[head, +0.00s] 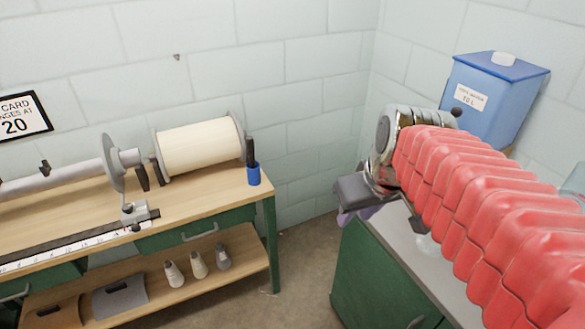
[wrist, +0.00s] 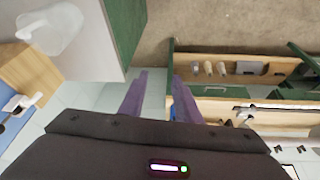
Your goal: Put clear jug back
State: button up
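A clear, whitish jug (wrist: 50,28) with a handle stands on the grey counter top (wrist: 95,45) at the upper left of the wrist view. In the head view my red-sleeved arm covers most of that counter. My gripper (head: 356,214) is past the counter's left end, apart from the jug. In the wrist view its two purple fingers (wrist: 160,90) stand apart with nothing between them.
A blue tank (head: 495,98) stands at the back right, partly behind my arm. A wooden bench (head: 215,200) on the left holds a cream spool (head: 199,147) and a blue cup (head: 253,175). Several cones stand on its lower shelf. Floor (head: 300,255) is clear between bench and counter.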

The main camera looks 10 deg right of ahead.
jog(key=s+a+f+t, duration=0.1)
jog(key=s+a+f, duration=0.1)
jog(key=s+a, duration=0.4)
jog(key=shift+a+m, duration=0.3)
jog(key=shift+a, duration=0.1)
jog(key=shift+s, duration=0.1)
